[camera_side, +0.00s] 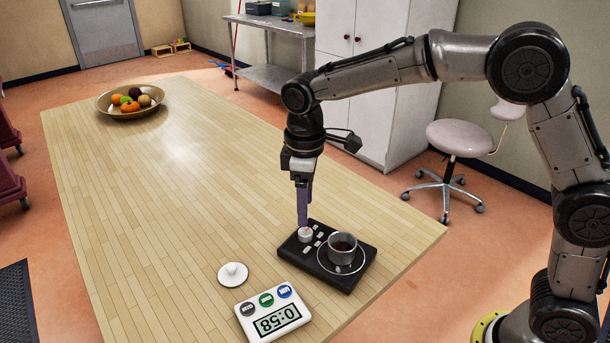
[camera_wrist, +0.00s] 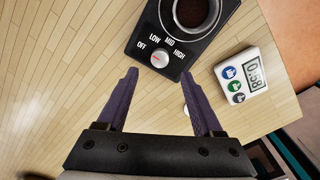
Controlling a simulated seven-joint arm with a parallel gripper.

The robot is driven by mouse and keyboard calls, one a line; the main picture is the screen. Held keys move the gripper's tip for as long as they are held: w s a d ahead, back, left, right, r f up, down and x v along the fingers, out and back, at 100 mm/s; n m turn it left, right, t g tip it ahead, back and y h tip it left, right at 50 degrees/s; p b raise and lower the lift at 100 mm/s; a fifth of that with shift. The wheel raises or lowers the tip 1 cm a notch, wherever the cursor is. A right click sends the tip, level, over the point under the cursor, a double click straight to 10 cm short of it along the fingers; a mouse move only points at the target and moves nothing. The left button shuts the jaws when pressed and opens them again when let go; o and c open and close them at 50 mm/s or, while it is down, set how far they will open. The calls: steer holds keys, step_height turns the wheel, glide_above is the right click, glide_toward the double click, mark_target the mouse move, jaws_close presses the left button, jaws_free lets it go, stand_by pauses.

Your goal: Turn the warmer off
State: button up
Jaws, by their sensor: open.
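The warmer (camera_side: 348,283) is a flat black box near the table's front edge. It also shows in the wrist view (camera_wrist: 143,58), with OFF, LOW, MID and HIGH printed around a white knob (camera_wrist: 160,59). The knob has a small red mark; I cannot tell for sure which label it points at. A metal cup of dark liquid (camera_side: 343,250) stands on the warmer's round plate. My gripper (camera_side: 303,222) points down just above the knob in the side view. In the wrist view its two purple fingers (camera_wrist: 159,74) are apart, with nothing between them, and the knob lies beyond the tips.
A white timer (camera_side: 272,311) reading 0:58 lies in front of the warmer. A white knobbed lid (camera_side: 232,275) lies left of it. A fruit bowl (camera_side: 131,113) stands at the table's far end. The middle of the wooden table (camera_side: 190,190) is clear.

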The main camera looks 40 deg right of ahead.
step_height(320, 180, up, 7)
steer(key=shift+r, duration=0.2)
steer(key=shift+a, duration=0.1)
